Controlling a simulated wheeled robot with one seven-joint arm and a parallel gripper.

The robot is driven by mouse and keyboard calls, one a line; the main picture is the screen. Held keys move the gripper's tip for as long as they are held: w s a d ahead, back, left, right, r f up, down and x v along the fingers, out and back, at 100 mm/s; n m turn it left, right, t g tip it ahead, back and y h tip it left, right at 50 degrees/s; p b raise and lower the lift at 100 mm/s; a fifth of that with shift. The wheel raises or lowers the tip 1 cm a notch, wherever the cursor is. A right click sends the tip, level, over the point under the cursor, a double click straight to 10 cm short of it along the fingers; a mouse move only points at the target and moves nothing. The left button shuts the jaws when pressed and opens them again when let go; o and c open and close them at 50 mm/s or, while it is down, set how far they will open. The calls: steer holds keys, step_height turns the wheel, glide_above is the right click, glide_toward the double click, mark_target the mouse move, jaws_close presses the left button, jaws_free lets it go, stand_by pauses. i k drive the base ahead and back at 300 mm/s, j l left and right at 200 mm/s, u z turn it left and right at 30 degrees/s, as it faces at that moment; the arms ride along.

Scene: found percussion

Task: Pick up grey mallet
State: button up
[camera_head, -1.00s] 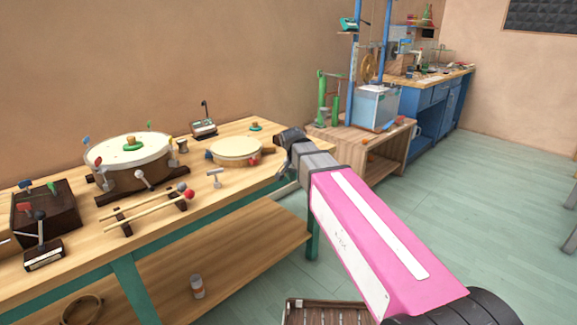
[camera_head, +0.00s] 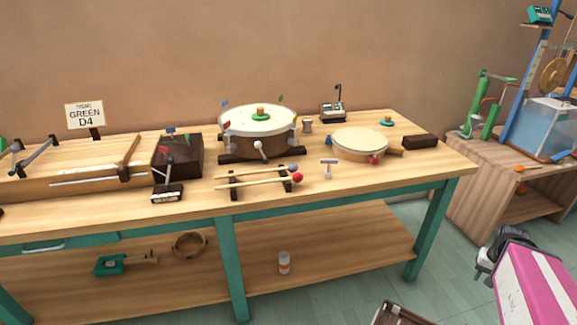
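The grey mallet (camera_head: 293,167) has a round grey head and a pale wooden stick. It lies across a small dark rack (camera_head: 289,186) on the wooden workbench, behind a similar mallet with a red head (camera_head: 298,178). Both heads point right. My gripper (camera_head: 485,258) is at the lower right, beyond the bench's right end and far from the mallets. My pink arm link hides part of the floor there.
A large drum (camera_head: 258,137) stands behind the rack, and a flat frame drum (camera_head: 360,144) lies to its right. A small T-shaped tool (camera_head: 328,167) stands right of the mallets. A dark box (camera_head: 178,157) is to the left.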

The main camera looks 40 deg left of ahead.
mark_target(292, 167)
steer(key=i+l+u, duration=0.2)
steer(key=u, duration=0.25)
steer(key=i+l+u, duration=0.2)
steer(key=u, duration=1.95)
